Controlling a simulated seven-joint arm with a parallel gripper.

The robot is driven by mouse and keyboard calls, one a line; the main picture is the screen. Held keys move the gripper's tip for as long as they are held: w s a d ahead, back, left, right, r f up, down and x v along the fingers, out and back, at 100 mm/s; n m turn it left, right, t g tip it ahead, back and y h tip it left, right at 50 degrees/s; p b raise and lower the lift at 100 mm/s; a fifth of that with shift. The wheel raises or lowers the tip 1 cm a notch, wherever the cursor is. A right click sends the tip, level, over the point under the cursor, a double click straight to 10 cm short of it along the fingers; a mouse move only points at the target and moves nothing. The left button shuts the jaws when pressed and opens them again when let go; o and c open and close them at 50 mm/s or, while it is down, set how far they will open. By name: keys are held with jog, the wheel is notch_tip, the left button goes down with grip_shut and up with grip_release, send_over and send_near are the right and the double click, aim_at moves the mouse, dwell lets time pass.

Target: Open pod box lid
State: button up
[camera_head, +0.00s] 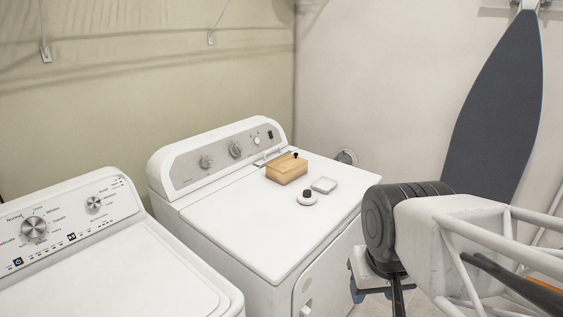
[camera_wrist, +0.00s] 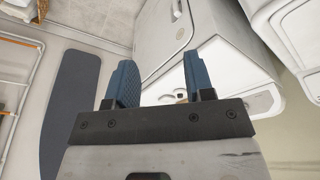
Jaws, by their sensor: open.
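The pod box (camera_head: 286,171) is a small light-wood box with a small black knob on top. It sits on the dryer's white top near the back, and its lid looks closed. My gripper (camera_wrist: 158,66) is open and empty in the wrist view, with its two blue fingers spread apart. In the head view my arm is at the right, in front of the dryer and well apart from the box; its fingers cannot be made out clearly there. Small, unclear items on the dryer show between the fingers in the wrist view.
A white round item with a black knob (camera_head: 307,199) and a small white square dish (camera_head: 324,185) lie beside the box. The dryer (camera_head: 245,228) has a raised control panel behind them. A washer (camera_head: 110,265) stands left. A dark ironing board (camera_head: 497,110) hangs right.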

jog(key=w+r, duration=0.4)
jog(key=w, duration=0.5)
jog(key=w+r, duration=0.3)
jog(key=w, duration=0.6)
jog(key=t, duration=0.2)
send_over(296, 154)
jog(key=s, duration=0.3)
notch_tip(296, 154, down, 13)
jog(key=shift+w+a+r, duration=0.1)
jog(key=shift+r, duration=0.1)
jog(key=shift+f, duration=0.1)
jog(key=shift+x, duration=3.75)
